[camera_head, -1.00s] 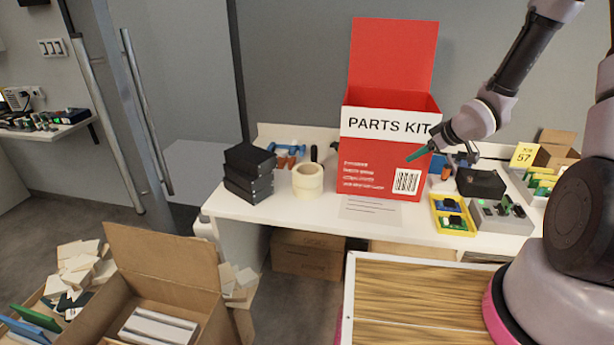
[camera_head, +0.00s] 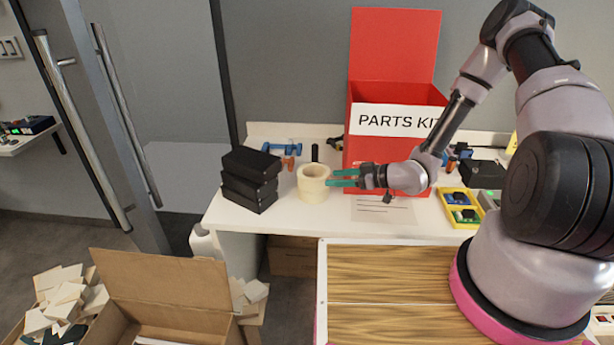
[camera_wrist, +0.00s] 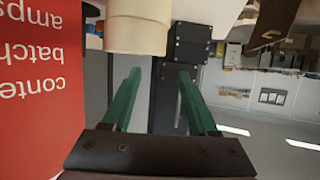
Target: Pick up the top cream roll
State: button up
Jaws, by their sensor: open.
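Two cream rolls are stacked on the white table, left of the red box. The top cream roll (camera_head: 313,172) has its round hole facing up. The lower roll is directly beneath it, with little visible seam. In the wrist view, which looks upside down, the top roll (camera_wrist: 137,39) shows at the upper edge, beyond the fingertips and a little left of their middle. My gripper (camera_head: 331,178) is open with green fingers pointing left, close to the stack's right side. In the wrist view the gap between the fingers (camera_wrist: 160,78) is empty.
A stack of black boxes (camera_head: 250,180) stands left of the rolls. The red PARTS KIT box (camera_head: 393,90) rises behind my gripper. Blue clamps (camera_head: 281,148) lie behind the rolls. A yellow tray (camera_head: 461,216) sits to the right.

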aim_at(309, 179)
jog(key=x, duration=0.9)
jog(key=shift+w+a, duration=0.15)
jog(key=shift+c, duration=0.3)
grip_shut()
